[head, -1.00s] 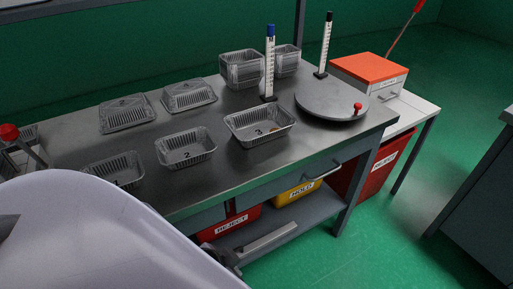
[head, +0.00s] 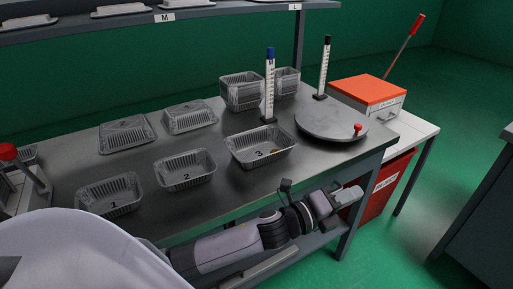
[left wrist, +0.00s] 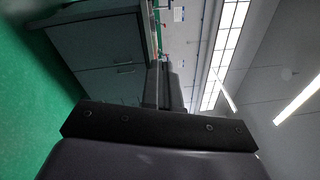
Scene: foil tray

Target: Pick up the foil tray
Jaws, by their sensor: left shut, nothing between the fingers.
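Several foil trays stand on the grey metal table. Tray 1 (head: 109,199), tray 2 (head: 185,171) and tray 3 (head: 260,147) are open side up in a row along the front. Tray 3 has a small brownish bit inside. Two more trays, one at the left (head: 126,136) and one beside it (head: 188,117), lie upside down behind. My left gripper (head: 350,196) is shut and empty in front of the table's front edge, below the tabletop and apart from all trays. In the left wrist view its fingers (left wrist: 168,88) point toward cabinets and ceiling lights.
A round turntable (head: 332,121) with a red knob, two upright scales (head: 270,88) and stacked trays (head: 241,92) occupy the back right. An orange-lidded box (head: 367,92) stands beyond, above a red bin (head: 391,186). A shelf (head: 200,14) crosses the back.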

